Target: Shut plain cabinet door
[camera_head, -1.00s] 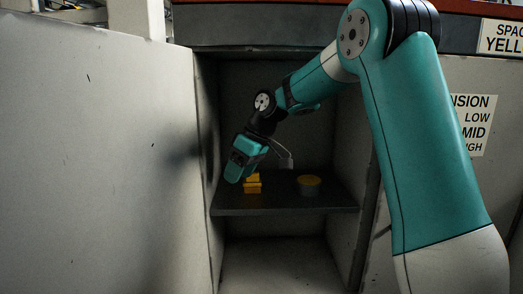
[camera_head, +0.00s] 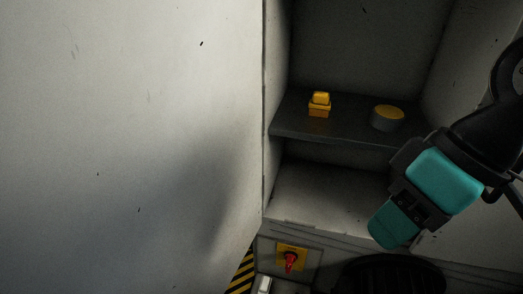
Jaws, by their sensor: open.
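The plain cabinet door (camera_head: 130,140) is a large pale grey panel that fills the left of the view. It stands open, swung out from the left edge of the cabinet opening. The cabinet's dark shelf (camera_head: 345,128) shows behind and right of the door edge. My gripper (camera_head: 395,224), teal and black, is at the lower right, in front of the cabinet's lower compartment. It is open, holds nothing that I can see, and is well apart from the door. No handle shows on the visible door face.
On the shelf stand a yellow stacked block piece (camera_head: 319,105) and a grey round can with a yellow top (camera_head: 387,117). Below the opening is a red switch on a yellow plate (camera_head: 290,259). Black and yellow striping (camera_head: 240,275) shows near the door's bottom edge.

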